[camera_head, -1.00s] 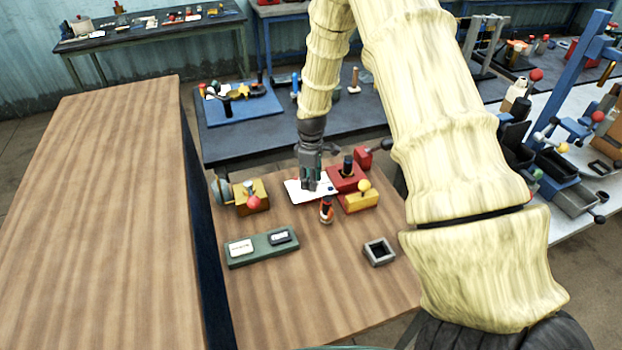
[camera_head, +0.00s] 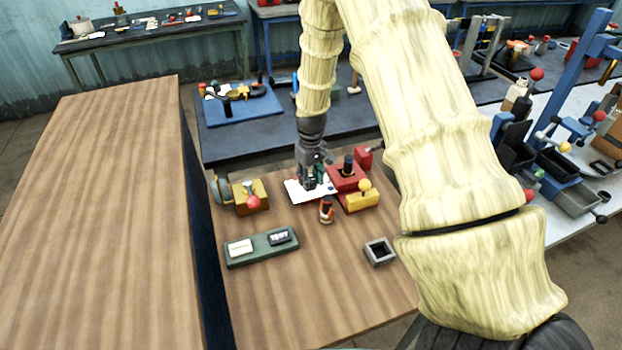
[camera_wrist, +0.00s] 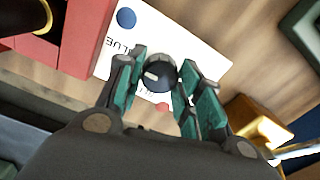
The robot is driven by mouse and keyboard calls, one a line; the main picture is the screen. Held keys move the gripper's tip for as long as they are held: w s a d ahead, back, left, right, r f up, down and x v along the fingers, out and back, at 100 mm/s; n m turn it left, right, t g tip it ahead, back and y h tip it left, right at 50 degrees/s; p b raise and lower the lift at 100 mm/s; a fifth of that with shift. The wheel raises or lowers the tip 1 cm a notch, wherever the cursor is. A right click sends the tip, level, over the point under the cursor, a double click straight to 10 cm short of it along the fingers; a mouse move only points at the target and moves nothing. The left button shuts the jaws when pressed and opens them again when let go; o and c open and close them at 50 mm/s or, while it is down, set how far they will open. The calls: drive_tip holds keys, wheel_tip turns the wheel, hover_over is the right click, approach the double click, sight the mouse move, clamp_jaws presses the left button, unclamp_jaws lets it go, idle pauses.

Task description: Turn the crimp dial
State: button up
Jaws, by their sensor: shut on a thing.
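The crimp dial (camera_wrist: 158,73) is a dark round knob with a pale pointer mark. It sits on a white card (camera_wrist: 203,60) with a blue dot (camera_wrist: 126,18), a red dot (camera_wrist: 162,106) and lettering, partly hidden by my fingers. My gripper (camera_wrist: 165,75) has its green-padded fingers on both sides of the dial, shut on it. In the head view my gripper (camera_head: 313,178) points down over the white card (camera_head: 295,190), and the dial is hidden there.
Right of the card stand a red block (camera_head: 346,181) with a dark knob and a yellow block (camera_head: 360,201) with a ball lever. A small orange-and-black item (camera_head: 326,211) stands in front. A yellow box (camera_head: 242,199) is left. A green tray (camera_head: 262,257) and square grey frame (camera_head: 379,252) lie nearer.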

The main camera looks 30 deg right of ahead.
sight(311, 179)
drive_tip(key=shift+w+d+r+m, duration=0.1)
drive_tip(key=shift+m, duration=0.2)
drive_tip(key=o, duration=1)
drive_tip(key=shift+o, duration=0.2)
drive_tip(key=shift+r, duration=0.1)
wheel_tip(311, 179, up, 12)
idle(0.5)
